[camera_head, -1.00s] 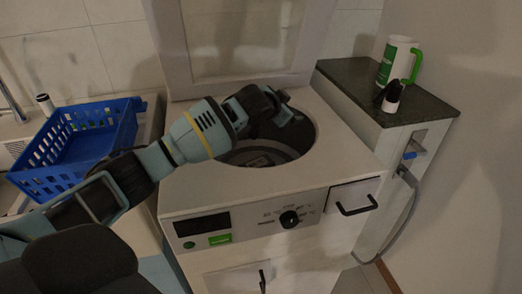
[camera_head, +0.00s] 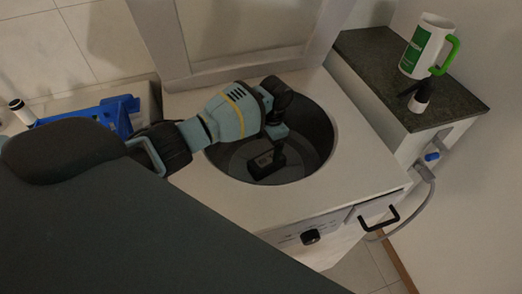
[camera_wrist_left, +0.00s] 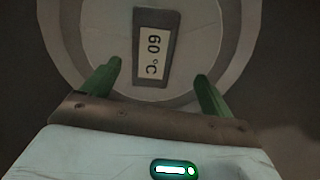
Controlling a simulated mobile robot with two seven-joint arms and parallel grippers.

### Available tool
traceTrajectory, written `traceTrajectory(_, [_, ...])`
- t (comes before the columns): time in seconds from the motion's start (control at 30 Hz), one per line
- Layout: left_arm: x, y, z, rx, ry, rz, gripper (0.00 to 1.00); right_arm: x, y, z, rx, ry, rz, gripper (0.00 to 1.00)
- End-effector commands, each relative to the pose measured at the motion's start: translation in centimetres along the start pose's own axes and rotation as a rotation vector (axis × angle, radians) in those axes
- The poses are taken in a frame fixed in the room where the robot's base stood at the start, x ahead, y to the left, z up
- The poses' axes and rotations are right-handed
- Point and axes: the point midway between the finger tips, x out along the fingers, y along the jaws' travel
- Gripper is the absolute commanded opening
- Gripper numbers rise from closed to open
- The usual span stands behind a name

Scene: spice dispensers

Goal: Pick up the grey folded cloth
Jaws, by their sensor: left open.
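A dark grey rectangular item with a pale "60 °C" label, which looks like the grey folded cloth (camera_wrist_left: 152,76), lies on the round bottom of the washer drum (camera_wrist_left: 75,30). In the head view the cloth (camera_head: 263,160) is partly hidden by my left gripper (camera_head: 277,152), which reaches down into the drum opening. In the left wrist view my left gripper (camera_wrist_left: 156,76) is open, with one green finger on each side of the cloth and a gap to both. I cannot tell how far above it the fingertips are. My right gripper is not in view.
The drum's rim and the white washer top (camera_head: 185,107) surround the gripper, with the raised lid (camera_head: 245,65) behind. A blue basket (camera_head: 120,110) stands at left. A white mug (camera_head: 426,47) and a small dark-topped bottle (camera_head: 420,98) stand on the dark counter at right.

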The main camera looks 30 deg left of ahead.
Motion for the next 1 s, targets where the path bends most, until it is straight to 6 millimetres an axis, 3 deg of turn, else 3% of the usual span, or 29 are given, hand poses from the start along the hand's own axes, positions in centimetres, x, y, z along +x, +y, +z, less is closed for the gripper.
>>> traceTrajectory(0.17, [0.2, 0.9, 0.7, 0.017, -0.039, 0.024, 0.86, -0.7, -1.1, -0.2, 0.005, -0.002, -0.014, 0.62])
traceTrajectory(0.37, [0.8, 0.9, 0.7, 0.017, -0.042, 0.026, 0.86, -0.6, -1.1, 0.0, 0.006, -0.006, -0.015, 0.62])
traceTrajectory(0.6, [3.0, 1.0, 0.7, 0.016, -0.041, 0.025, 0.86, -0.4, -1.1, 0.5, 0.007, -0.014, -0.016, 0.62])
traceTrajectory(0.77, [3.2, 1.1, 0.6, 0.016, -0.039, 0.024, 0.86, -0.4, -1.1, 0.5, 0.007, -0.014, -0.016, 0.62])
traceTrajectory(1.0, [6.5, 1.7, 0.1, 0.016, -0.043, 0.026, 0.86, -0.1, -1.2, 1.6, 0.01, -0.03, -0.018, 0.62])
